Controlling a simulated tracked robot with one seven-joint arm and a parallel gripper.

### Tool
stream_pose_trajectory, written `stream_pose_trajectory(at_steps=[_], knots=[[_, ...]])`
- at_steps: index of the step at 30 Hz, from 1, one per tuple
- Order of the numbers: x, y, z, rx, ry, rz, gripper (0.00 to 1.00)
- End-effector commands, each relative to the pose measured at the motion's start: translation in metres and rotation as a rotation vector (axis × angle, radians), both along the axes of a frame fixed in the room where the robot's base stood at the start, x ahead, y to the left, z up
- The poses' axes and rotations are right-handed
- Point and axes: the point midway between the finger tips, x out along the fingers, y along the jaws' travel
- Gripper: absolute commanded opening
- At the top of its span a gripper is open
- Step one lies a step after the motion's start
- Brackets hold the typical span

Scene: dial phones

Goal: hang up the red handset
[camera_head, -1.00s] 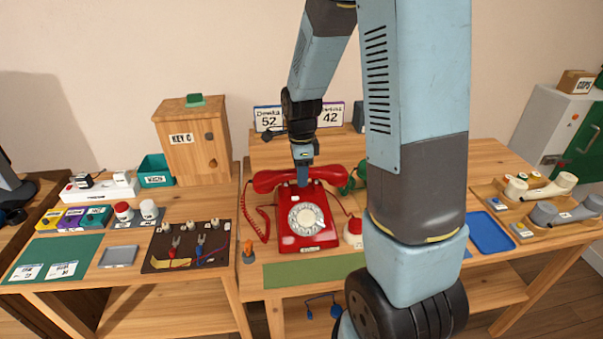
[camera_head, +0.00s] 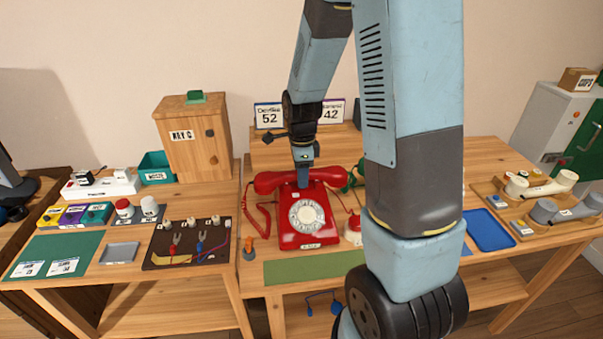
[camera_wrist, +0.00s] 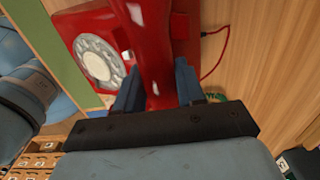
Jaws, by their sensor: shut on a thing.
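The red handset (camera_head: 270,183) lies across the top of the red dial phone (camera_head: 307,238) in the head view. In the wrist view the handset (camera_wrist: 157,50) runs between the two blue fingers of my gripper (camera_wrist: 158,90), which is shut on its middle. In the head view my gripper (camera_head: 303,178) comes down on the handset from above. The handset looks level and at cradle height, but I cannot tell whether it rests fully on the cradle. The red phone's white dial (camera_wrist: 98,62) faces the front.
A green mat (camera_head: 310,268) lies before the phone, with a small red-and-white object (camera_head: 353,230) at its right. Something green (camera_head: 350,180) stands behind. A wooden key cabinet (camera_head: 195,140) stands left. A tray with grey and cream handsets (camera_head: 545,200) is at right.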

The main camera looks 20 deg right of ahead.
Motion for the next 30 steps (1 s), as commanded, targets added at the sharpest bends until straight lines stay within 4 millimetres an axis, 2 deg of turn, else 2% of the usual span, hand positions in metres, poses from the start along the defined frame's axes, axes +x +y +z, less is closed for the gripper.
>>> stream_pose_trajectory(at_steps=[13,14,22,30], knots=[[-0.0002,0.0000,-0.0045,0.000,0.000,0.000,0.00],[-0.0002,0.0000,-0.0045,0.000,0.000,0.000,0.41],[-0.0002,0.0000,-0.0045,0.000,0.000,0.000,0.67],[-0.0003,0.0001,-0.0040,0.000,0.001,0.000,0.68]])
